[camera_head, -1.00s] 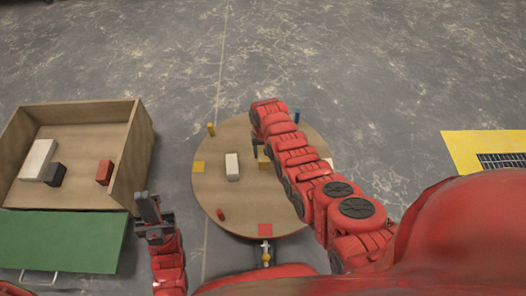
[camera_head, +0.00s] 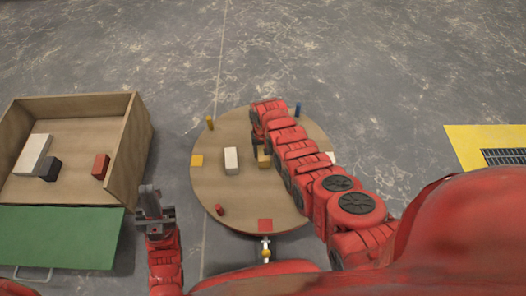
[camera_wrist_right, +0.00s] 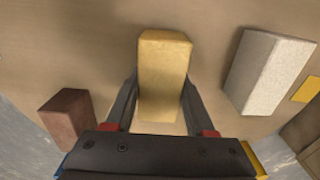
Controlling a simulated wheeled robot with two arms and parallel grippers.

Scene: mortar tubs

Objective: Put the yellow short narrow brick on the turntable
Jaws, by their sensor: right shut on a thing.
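The yellow brick (camera_wrist_right: 163,72) is between the two fingers of my right gripper (camera_wrist_right: 160,100), which is shut on it. In the head view the brick (camera_head: 263,158) shows partly beside my right arm, over the middle of the round wooden turntable (camera_head: 210,185). I cannot tell whether it touches the surface. My right fingers are mostly hidden by the arm there. My left gripper (camera_head: 150,203) is empty, left of the turntable and near the wooden box; whether its fingers are open is unclear.
A white brick (camera_head: 231,160) stands left of the yellow one; a red-brown brick (camera_wrist_right: 68,115) is on the other side. Coloured pegs and squares mark the turntable's edge. A wooden box (camera_head: 127,165) with several bricks and a green panel (camera_head: 60,237) lie left.

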